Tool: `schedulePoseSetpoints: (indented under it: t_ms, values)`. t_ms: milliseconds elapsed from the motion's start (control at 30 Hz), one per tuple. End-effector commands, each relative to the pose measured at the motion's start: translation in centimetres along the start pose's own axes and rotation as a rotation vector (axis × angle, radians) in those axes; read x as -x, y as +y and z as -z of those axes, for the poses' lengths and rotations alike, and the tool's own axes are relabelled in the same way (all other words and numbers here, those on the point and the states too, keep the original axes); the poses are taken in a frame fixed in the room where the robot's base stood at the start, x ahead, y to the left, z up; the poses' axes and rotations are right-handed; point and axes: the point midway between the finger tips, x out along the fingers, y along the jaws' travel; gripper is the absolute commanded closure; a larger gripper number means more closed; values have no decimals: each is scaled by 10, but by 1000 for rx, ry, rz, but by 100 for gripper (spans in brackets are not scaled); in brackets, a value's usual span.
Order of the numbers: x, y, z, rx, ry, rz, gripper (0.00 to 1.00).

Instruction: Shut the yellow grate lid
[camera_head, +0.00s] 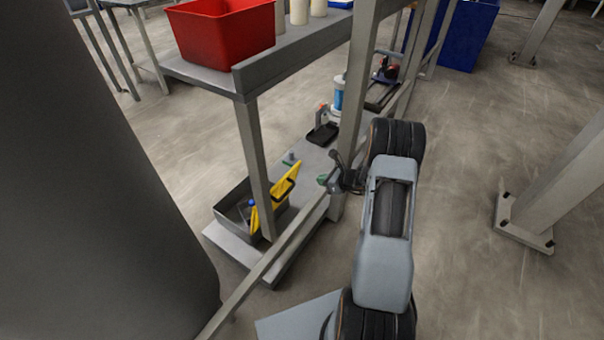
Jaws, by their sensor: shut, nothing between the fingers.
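The yellow grate lid (285,186) stands raised and tilted at the right side of an open dark grey box (226,217) on the low shelf. A dark handle shows on the lid, and a grey post hides part of the lid and box. My gripper (329,182) is shut and empty, to the right of the lid and apart from it in the picture. It is small here, and its depth relative to the lid is hard to tell.
A grey post (255,165) and a lower rail (262,268) stand between me and the box. Another post (357,85) rises close to my gripper. A red bin (222,32) sits on the upper shelf. A black tray (323,133) lies behind the lid.

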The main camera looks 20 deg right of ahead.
Motion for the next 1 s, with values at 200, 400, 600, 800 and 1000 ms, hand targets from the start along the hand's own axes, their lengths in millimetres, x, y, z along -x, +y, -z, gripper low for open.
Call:
schedulePoseSetpoints:
  t_ms: [200, 400, 600, 800, 1000]
  values:
    - [-28, -3, 7, -27, -4, 13, 100]
    - [-68, -4, 8, -25, -4, 12, 100]
    - [-102, -4, 7, -24, -4, 12, 100]
    - [-118, -5, -13, -22, -4, 13, 100]
    - [-126, -5, -22, -24, -4, 13, 100]
